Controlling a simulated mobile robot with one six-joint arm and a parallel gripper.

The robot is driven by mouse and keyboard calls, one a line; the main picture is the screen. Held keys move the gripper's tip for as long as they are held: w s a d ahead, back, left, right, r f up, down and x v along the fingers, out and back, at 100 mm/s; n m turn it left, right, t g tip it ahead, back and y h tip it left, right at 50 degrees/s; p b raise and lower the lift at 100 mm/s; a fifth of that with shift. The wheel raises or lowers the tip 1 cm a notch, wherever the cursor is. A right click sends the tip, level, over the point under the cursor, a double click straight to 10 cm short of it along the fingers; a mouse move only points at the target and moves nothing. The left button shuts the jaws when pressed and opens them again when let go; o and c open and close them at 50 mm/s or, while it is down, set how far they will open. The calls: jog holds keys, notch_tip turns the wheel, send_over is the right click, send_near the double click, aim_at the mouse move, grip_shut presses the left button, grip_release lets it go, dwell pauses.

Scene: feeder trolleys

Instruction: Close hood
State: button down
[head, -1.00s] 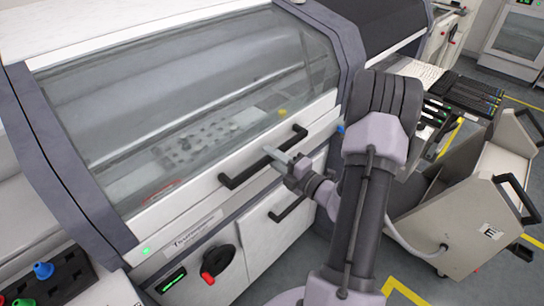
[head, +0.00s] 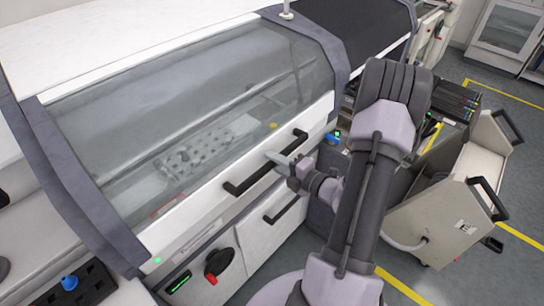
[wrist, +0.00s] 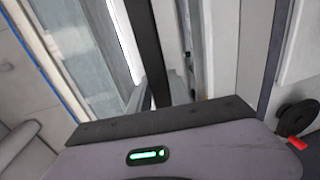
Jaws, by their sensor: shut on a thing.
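The hood (head: 190,120) is a clear, curved window with a white lower rail on the front of the white machine. It looks lowered, with its rail just above the front panel. A black bar handle (head: 240,186) is fixed on this rail. My gripper (head: 275,159) is shut on the handle near its middle. In the wrist view the black handle (wrist: 144,45) runs down to my gripper (wrist: 162,105), whose body hides the lower part of the bar. The fingertips are partly hidden there.
A second black handle (head: 282,208) is on the front panel below. A red and black rotary switch (head: 219,263) sits left of it. A beige trolley (head: 445,222) with black handles stands at the right, close to my arm. Grey floor is free beyond it.

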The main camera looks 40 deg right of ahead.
jog(key=shift+f, duration=0.1)
jog(key=c, duration=1.2)
grip_release()
jog(key=shift+w, duration=0.1)
jog(key=s+d+r+p, duration=0.1)
jog(key=s+r+p, duration=0.1)
jog(key=s, duration=1.5)
jog(key=shift+s+d+r, duration=0.15)
jog(key=shift+d+r, duration=0.05)
jog(key=shift+r, duration=0.15)
